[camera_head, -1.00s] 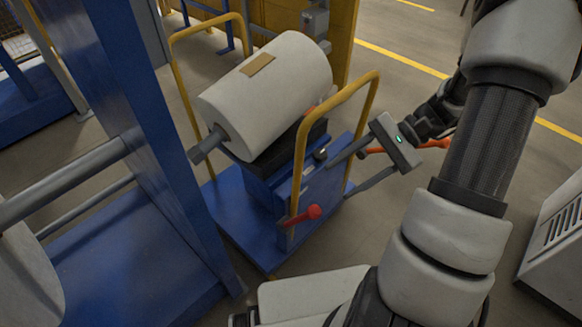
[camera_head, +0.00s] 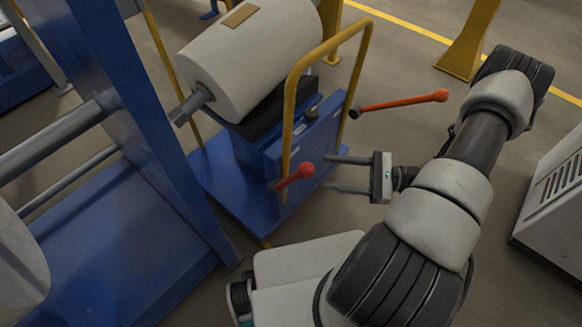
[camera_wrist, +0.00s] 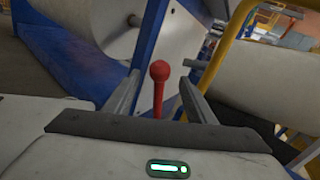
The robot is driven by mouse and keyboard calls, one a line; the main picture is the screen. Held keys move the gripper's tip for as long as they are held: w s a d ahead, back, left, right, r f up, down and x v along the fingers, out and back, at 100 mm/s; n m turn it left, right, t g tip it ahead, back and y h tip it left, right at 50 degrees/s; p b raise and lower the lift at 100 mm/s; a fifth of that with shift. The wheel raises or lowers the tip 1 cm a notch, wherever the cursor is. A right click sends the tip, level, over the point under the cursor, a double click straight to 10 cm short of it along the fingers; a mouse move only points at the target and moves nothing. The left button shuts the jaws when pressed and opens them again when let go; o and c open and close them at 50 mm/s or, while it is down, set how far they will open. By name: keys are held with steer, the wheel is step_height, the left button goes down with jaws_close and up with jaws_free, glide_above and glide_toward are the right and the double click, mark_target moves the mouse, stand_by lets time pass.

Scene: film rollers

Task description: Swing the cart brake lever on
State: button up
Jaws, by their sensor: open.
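The blue cart (camera_head: 218,192) has a short red lever (camera_head: 295,177) with a round red knob on its near side, tilted up to the right. The frames do not label either lever as the brake. My gripper (camera_head: 328,173) is open, its two fingers pointing left toward the short lever, close to its knob. In the wrist view, the red lever (camera_wrist: 159,88) stands between the two open fingers, with space on both sides; its base is hidden by my gripper body.
The cart carries a large white roll (camera_head: 250,60). A yellow rail (camera_head: 293,120) rises beside the short lever. A blue frame (camera_head: 130,120) stands at left, a grey cabinet (camera_head: 550,210) at right. Open floor lies right of the cart.

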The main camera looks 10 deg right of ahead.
steer(key=x, duration=1.1)
steer(key=shift+b, duration=0.35)
steer(key=shift+a, duration=0.15)
jaws_close()
